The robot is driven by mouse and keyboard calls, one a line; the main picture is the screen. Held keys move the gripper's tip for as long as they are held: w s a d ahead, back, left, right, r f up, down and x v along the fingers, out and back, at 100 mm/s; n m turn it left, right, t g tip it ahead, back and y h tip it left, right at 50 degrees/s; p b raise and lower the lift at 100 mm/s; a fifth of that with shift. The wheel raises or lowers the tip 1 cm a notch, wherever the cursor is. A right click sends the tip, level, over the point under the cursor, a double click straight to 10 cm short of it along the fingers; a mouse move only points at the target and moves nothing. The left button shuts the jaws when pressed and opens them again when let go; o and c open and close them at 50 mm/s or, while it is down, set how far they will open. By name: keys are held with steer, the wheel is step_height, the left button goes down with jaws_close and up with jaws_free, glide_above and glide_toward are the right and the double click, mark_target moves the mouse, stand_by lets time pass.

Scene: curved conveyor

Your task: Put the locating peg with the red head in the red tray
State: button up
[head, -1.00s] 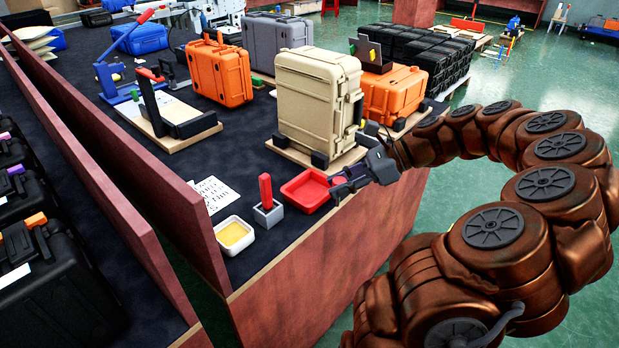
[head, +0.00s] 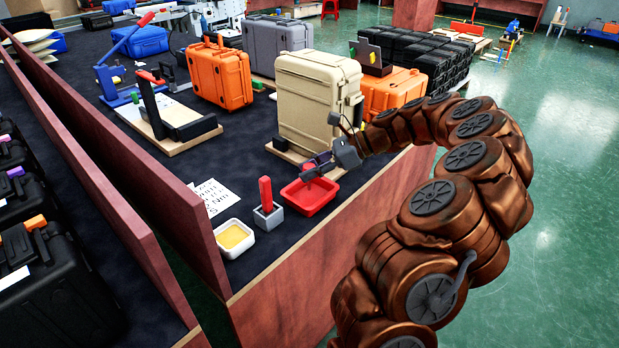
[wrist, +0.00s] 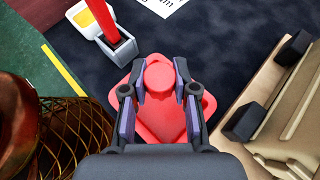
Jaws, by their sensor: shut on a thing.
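The red tray (head: 311,209) lies on the dark bench near its front edge. My gripper (head: 309,175) is above the tray in the head view. In the wrist view my gripper (wrist: 160,80) is shut on the locating peg, whose round red head (wrist: 159,73) shows between the fingers. The red tray (wrist: 203,103) spreads out below and around it. The peg's shank is hidden under its head. I cannot tell how high the peg is above the tray floor.
A grey block with an upright red piece (head: 266,195) stands left of the tray. A white dish with yellow contents (head: 234,239) is farther left. A beige case (head: 310,100) on a wooden base stands close behind the tray. Paper sheets (head: 214,196) lie on the bench.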

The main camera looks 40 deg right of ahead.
steer(key=shift+f, duration=1.2)
steer(key=shift+f, duration=0.15)
steer(key=o, duration=1)
